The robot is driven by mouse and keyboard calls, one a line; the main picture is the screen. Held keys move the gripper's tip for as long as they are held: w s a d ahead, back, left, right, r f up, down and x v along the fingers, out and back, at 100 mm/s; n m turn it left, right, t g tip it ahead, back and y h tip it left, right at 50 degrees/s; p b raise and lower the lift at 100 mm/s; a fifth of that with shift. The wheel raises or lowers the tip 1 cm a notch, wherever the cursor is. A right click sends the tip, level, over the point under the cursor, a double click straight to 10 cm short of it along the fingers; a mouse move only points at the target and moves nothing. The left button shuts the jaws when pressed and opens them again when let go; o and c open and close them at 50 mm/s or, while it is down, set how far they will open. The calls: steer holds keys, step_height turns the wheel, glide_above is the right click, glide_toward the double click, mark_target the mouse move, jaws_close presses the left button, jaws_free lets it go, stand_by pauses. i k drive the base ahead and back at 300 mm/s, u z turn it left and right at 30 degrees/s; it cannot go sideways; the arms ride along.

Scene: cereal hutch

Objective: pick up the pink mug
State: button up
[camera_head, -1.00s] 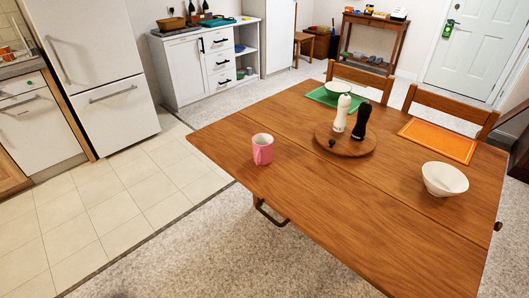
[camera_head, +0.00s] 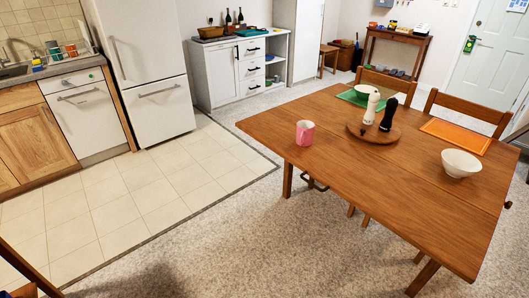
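The pink mug (camera_head: 305,133) stands upright on the wooden table (camera_head: 400,187), near its left edge. It is pink outside and pale inside, and no handle can be clearly made out. Nothing is touching it, and bare table top surrounds it. My gripper is not in view.
A round board (camera_head: 374,133) carries white (camera_head: 371,108) and black (camera_head: 388,114) shakers. A white bowl (camera_head: 461,163) stands at the right. An orange mat (camera_head: 455,135) lies behind. Chairs (camera_head: 466,109) line the far side. Tiled floor (camera_head: 150,180) and carpet left of the table are clear.

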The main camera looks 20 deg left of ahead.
mark_target(304, 135)
steer(key=u, duration=0.25)
steer(key=k, duration=0.65)
steer(key=u, duration=0.9)
steer(key=i, duration=1.8)
steer(key=z, duration=0.55)
steer(key=i, duration=0.5)
steer(key=u, duration=0.05)
